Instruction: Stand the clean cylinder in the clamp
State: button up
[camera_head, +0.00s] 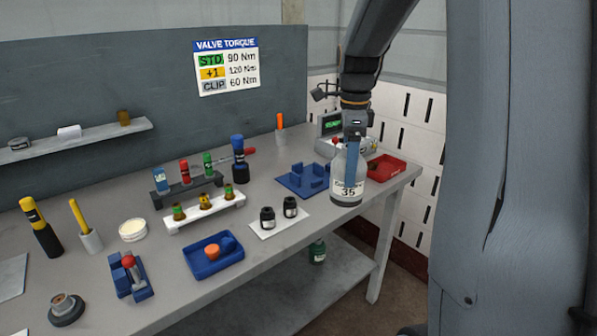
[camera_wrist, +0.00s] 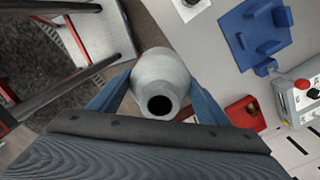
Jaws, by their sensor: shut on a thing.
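A pale grey cylinder (camera_head: 347,189) with a white label reading 35 hangs upright below my gripper (camera_head: 351,160). In the wrist view the cylinder (camera_wrist: 160,72) sits between the two blue fingers of my gripper (camera_wrist: 158,98), which are shut on it; its dark round opening faces the camera. A blue fixture with upright blocks (camera_head: 303,180), which looks like the clamp, stands on the bench left of the cylinder in the head view. It also shows in the wrist view (camera_wrist: 238,30), at the upper right, apart from the cylinder. The fixture looks empty.
A red tray (camera_head: 386,168) and a grey control box (camera_head: 343,142) are at the bench's right end. A blue tray (camera_head: 214,266) and vial racks (camera_head: 203,212) are further left. In the wrist view the cylinder overlaps the bench edge.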

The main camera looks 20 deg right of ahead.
aim_at(307, 180)
jog(key=i, duration=0.95)
